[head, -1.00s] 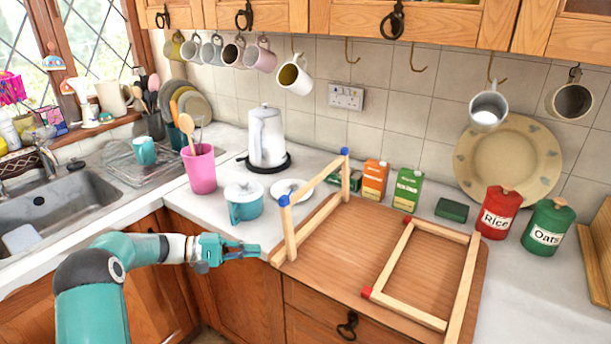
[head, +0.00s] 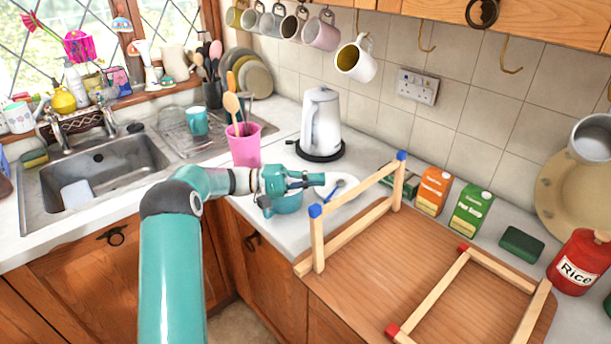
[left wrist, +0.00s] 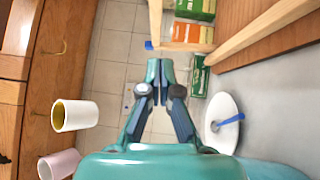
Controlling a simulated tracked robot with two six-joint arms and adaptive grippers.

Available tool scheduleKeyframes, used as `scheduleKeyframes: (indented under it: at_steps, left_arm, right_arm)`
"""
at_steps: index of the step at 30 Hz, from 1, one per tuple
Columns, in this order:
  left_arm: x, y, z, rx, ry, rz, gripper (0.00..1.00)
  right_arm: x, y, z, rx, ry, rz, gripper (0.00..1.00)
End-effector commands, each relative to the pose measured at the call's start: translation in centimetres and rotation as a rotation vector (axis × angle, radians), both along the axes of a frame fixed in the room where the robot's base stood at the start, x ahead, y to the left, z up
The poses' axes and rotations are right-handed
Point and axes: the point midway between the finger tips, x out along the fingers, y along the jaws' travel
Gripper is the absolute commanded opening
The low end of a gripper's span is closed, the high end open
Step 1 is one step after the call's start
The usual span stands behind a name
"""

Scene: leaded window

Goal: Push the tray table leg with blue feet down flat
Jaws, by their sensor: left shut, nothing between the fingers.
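The tray table lies upside down on the counter, its brown wooden top (head: 400,250) facing up. Its leg with blue feet (head: 357,189) stands up at the left end, with blue caps at its two upper corners. Part of this leg and one blue foot (left wrist: 149,45) show in the left wrist view. The leg with red feet (head: 437,288) lies folded flat on the right part. My left gripper (head: 318,180) is shut and empty, just left of the upright leg at about the height of its top, apart from it. Its closed fingers (left wrist: 160,76) also show in the left wrist view.
A teal pot (head: 288,203) and a white plate with a blue spoon (head: 340,187) are below or behind my left gripper. A white kettle (head: 320,122) and pink utensil cup (head: 244,148) stand behind. Orange (head: 433,190) and green cartons (head: 470,208) stand behind the tray.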

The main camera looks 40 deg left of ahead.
Motion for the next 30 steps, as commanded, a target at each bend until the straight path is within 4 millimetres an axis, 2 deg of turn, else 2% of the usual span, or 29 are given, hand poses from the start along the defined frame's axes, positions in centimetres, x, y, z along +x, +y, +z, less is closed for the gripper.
scheduleKeyframes:
  at_steps: [1,7,15,30]
  left_arm:
    - [0.7,-1.0,0.5,-0.004,0.0,-0.005,0.0]
    - [3.4,-4.1,0.7,-0.002,0.001,-0.002,0.0]
    - [2.9,-7.0,0.9,-0.003,0.002,0.001,0.0]
    - [2.8,-7.6,0.7,0.0,0.0,0.003,0.0]
  right_arm:
    - [0.0,0.0,0.8,0.0,0.0,0.0,0.4]
    - [0.0,0.0,2.2,0.0,-0.001,0.0,0.4]
    - [0.0,0.0,3.5,0.0,-0.001,0.0,0.4]
    - [0.0,0.0,3.6,0.0,-0.001,0.0,0.4]
